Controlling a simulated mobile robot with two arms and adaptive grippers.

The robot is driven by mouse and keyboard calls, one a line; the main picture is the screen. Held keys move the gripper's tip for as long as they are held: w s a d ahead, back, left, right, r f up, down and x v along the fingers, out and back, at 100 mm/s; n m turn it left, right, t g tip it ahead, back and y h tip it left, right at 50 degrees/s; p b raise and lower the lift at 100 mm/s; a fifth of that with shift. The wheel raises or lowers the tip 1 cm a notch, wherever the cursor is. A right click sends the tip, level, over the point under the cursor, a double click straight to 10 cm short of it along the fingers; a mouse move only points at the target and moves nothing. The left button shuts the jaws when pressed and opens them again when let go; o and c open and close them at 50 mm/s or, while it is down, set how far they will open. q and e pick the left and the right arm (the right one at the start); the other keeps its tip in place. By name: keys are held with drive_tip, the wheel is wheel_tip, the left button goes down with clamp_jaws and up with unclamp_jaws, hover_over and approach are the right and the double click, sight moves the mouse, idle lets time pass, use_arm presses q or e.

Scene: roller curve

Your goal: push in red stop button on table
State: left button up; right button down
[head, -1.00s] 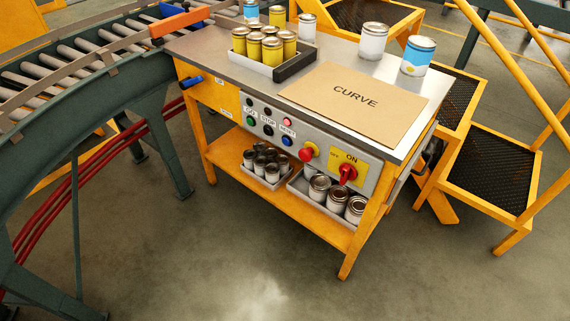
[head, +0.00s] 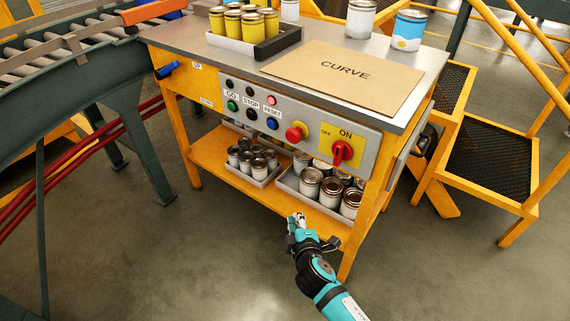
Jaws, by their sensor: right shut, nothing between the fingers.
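The red stop button (head: 294,134) is a round mushroom knob on a yellow collar. It sits on the grey control panel (head: 312,123) on the front of the table (head: 222,60), left of the red rotary switch (head: 342,152) marked ON and OFF. My right gripper (head: 297,219) has a teal arm coming in from the bottom. It is shut and empty, in front of the lower shelf, below the button and apart from it. My left gripper is not in view.
Small GO, STOP and RESET buttons (head: 252,113) line the panel's left part. Cans (head: 310,183) in trays stand on the lower shelf (head: 208,150). A cardboard sheet marked CURVE (head: 340,85) lies on top. Open floor lies in front.

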sight(296, 134)
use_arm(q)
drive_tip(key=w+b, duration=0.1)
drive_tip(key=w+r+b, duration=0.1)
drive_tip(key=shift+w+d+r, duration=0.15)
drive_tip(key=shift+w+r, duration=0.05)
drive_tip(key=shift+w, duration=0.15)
use_arm(e)
drive_tip(key=w+a+r+n+t+y, duration=0.1)
drive_tip(key=a+r+t, duration=0.3)
drive_tip(key=r, duration=1.1)
drive_tip(key=shift+n, duration=0.9)
drive_tip(key=shift+w+r, duration=0.1)
drive_tip(key=shift+w, duration=0.05)
use_arm(q)
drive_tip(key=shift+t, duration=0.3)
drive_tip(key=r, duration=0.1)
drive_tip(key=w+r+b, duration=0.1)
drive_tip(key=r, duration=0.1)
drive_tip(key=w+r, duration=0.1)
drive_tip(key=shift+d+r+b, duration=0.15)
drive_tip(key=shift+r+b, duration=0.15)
drive_tip(key=shift+b, duration=0.05)
use_arm(e)
drive_tip(key=w, duration=1.3)
drive_tip(key=shift+d, duration=0.4)
drive_tip(key=shift+w, duration=0.1)
